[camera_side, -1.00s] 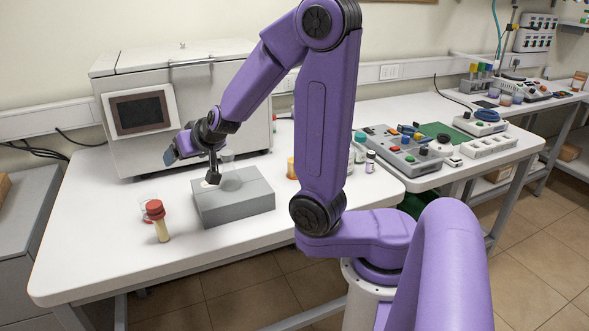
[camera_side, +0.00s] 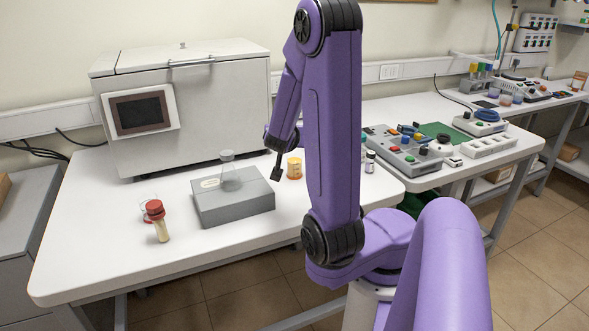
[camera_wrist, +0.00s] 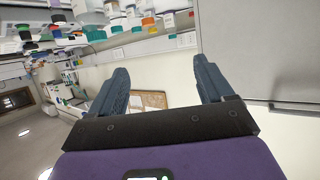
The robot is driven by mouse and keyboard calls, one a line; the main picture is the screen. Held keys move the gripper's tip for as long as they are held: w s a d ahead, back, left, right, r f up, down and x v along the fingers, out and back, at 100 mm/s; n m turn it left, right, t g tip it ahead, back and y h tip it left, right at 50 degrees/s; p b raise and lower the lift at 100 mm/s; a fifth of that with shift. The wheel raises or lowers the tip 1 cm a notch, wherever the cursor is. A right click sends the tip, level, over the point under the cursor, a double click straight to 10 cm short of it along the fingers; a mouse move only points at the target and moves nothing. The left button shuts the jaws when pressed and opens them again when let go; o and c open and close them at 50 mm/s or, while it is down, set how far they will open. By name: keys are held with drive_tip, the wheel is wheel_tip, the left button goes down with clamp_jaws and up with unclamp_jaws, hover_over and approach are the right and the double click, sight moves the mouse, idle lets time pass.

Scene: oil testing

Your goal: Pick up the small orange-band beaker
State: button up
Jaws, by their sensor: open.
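A small beaker with an orange-yellow band (camera_side: 294,168) stands on the white table in the side view, just right of and behind a grey block. My gripper (camera_wrist: 161,68) is open in the wrist view, with its two blue-grey fingers wide apart and nothing held between them. I cannot tell the distance between fingers and beaker.
A large grey machine (camera_side: 190,115) fills the back. Small bottles (camera_side: 370,162) stand at right.

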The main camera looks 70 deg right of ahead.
approach(295, 157)
drive_tip(key=shift+x, duration=4.85)
drive_tip(key=c, duration=1.1)
